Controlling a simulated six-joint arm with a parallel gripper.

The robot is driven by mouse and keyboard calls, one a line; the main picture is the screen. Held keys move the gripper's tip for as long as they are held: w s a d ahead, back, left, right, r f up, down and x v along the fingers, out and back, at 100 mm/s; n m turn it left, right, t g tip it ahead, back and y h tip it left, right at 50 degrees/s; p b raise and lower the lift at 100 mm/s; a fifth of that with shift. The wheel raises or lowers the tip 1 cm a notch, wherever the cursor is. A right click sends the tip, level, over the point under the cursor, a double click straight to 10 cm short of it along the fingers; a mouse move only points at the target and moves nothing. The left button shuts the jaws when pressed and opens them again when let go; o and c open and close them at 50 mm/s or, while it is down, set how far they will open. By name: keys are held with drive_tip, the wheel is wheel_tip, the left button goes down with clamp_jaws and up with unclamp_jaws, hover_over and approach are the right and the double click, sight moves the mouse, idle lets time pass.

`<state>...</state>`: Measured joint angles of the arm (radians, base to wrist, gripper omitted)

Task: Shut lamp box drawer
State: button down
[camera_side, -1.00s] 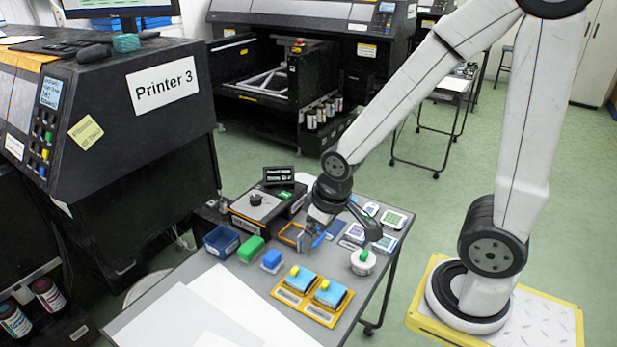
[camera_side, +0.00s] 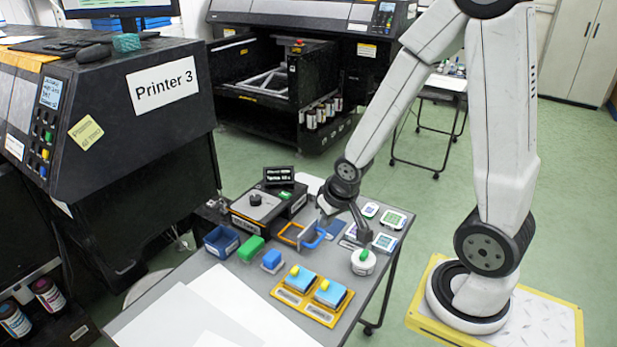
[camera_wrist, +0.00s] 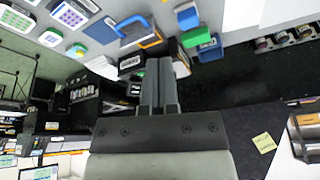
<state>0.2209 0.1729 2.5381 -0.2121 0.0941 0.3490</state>
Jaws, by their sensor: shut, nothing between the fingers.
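The lamp box appears to be the dark box (camera_side: 262,208) with a black knob on top and a label on its front, at the back of the table in the side view. My gripper (camera_side: 326,207) is right of the box, above the table and tilted. Its fingers (camera_wrist: 160,82) are together and empty in the wrist view.
A blue bin (camera_side: 221,242), a green block (camera_side: 251,248) and a blue block (camera_side: 271,260) stand left of the frames. A yellow tray (camera_side: 307,312) with blue pads is in front. A white round jar (camera_side: 363,264) and several small devices are right. White sheets cover the front left.

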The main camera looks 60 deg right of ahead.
drive_tip(key=shift+s+d+f+m+t+y, duration=0.2)
drive_tip(key=shift+s+d+f+m+t, duration=0.6)
drive_tip(key=shift+d+f+m, duration=1.15)
drive_tip(key=shift+s+d+f+m+t+y, duration=0.2)
drive_tip(key=shift+s+d+f+m+t, duration=0.55)
drive_tip(key=shift+d+f+m, duration=1.2)
drive_tip(key=shift+s+d+f+m+t+y, duration=0.2)
drive_tip(key=shift+s+d+f+m+t, duration=0.85)
drive_tip(key=shift+d+m, duration=1.5)
drive_tip(key=shift+w+a+f+m+g, duration=0.25)
drive_tip(key=shift+w+a+m+g, duration=0.05)
drive_tip(key=shift+a+m, duration=0.1)
drive_tip(key=shift+x, duration=4.85)
drive_tip(key=shift+w+f, duration=0.15)
drive_tip(key=shift+w, duration=0.35)
drive_tip(key=shift+w+f, duration=0.2)
drive_tip(key=shift+w, duration=0.3)
drive_tip(key=shift+w+f, duration=0.2)
drive_tip(key=shift+w, duration=0.8)
drive_tip(key=shift+w, duration=0.1)
